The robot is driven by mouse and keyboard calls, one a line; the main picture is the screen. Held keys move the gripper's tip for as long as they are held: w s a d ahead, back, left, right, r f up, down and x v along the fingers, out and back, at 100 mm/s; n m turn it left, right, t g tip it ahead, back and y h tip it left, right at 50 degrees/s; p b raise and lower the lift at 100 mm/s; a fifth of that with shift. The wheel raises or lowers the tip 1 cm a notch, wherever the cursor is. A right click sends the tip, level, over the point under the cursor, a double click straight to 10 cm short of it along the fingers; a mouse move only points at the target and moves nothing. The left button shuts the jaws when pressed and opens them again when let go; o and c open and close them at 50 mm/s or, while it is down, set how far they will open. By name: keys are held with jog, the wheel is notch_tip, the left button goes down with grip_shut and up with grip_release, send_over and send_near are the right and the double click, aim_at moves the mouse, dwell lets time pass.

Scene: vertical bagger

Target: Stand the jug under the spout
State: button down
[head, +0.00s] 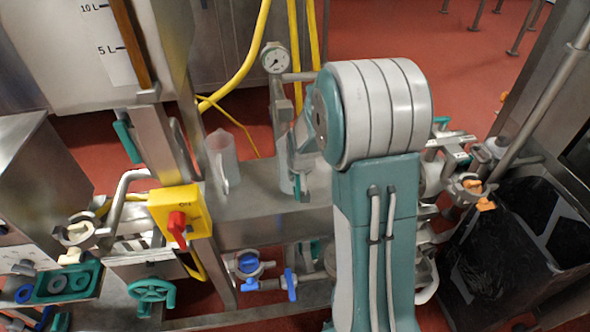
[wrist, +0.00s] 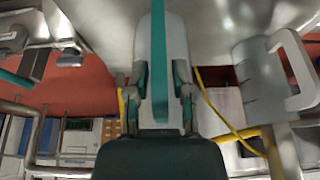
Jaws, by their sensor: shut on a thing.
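A translucent pale jug (head: 221,158) stands upright on the steel bench, its handle towards the front right. It also shows at the right of the wrist view (wrist: 259,84), apart from my fingers. My gripper (head: 301,183) is over the bench to the jug's right, partly hidden by my arm. In the wrist view my gripper (wrist: 167,108) is shut on a long pale grey thing (wrist: 177,45), with a teal strip along its middle. The held thing's lower part shows beside my gripper (head: 286,180); I cannot tell its full shape. I cannot make out which pipe is the spout.
A yellow switch box (head: 183,214) with a red knob is at the bench's left front. A pressure gauge (head: 275,58) and yellow hoses rise behind. Blue valves (head: 249,264) sit below the bench. Bare bench lies between the jug and my gripper.

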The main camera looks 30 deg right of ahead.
aim_at(287, 176)
jog(key=w, duration=0.1)
jog(key=w+a, duration=0.1)
jog(key=w+f, duration=0.1)
jog(key=shift+w+a, duration=0.2)
jog(key=shift+w, duration=0.2)
jog(key=shift+d+f, duration=0.1)
jog(key=shift+f, duration=0.05)
jog(key=shift+d, duration=0.55)
jog(key=shift+c, duration=2.4)
grip_release()
jog(key=shift+d+f, duration=0.1)
jog(key=shift+d, duration=0.1)
jog(key=s+a+f+v, duration=0.1)
jog(key=a+v, duration=0.1)
jog(key=v, duration=0.7)
jog(key=s+a+v, duration=0.1)
jog(key=a+v, duration=0.1)
jog(key=v, duration=0.7)
jog(key=s+a+r+n, duration=0.1)
jog(key=s+a+r, duration=0.2)
jog(key=s, duration=0.7)
jog(key=s+a+r+n+t+y, duration=0.1)
jog(key=s+a+r+n, duration=0.1)
jog(key=s+a, duration=0.4)
jog(key=s+r, duration=0.1)
jog(key=s, duration=0.4)
jog(key=shift+a+r, duration=0.2)
jog(key=shift+a, duration=0.05)
